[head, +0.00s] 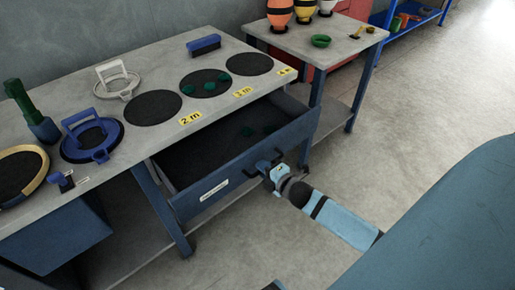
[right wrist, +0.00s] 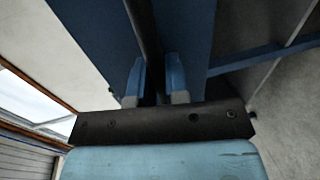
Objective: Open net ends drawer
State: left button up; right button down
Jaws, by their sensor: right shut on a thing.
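The blue net ends drawer (head: 293,139) is pulled out from under the grey workbench (head: 140,62). My right gripper (head: 268,164) is at the drawer's front, shut on the handle. In the right wrist view the dark handle bar (right wrist: 143,30) runs between the two blue fingers (right wrist: 155,82), with the blue drawer front beside it. Most of the handle is hidden by the gripper in the head view.
On the bench are black discs (head: 153,107), a blue brush-like block (head: 204,45), a blue ring tool (head: 92,138) and a green-topped post (head: 22,100). A side table (head: 335,42) stands behind the drawer. Floor (head: 420,130) is clear at right.

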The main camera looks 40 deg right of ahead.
pick_arm(q)
jog(key=shift+s, duration=0.35)
pick_arm(e)
jog(key=shift+s+d, duration=0.1)
jog(key=shift+s, duration=0.6)
jog(key=c, duration=1.1)
grip_release()
jog(key=shift+c, duration=0.2)
jog(key=shift+s, duration=0.1)
pick_arm(q)
jog(key=shift+r+p, duration=0.3)
jog(key=shift+p, duration=0.3)
pick_arm(e)
jog(key=v, duration=1.3)
jog(key=shift+s, duration=0.3)
jog(key=shift+r, duration=0.1)
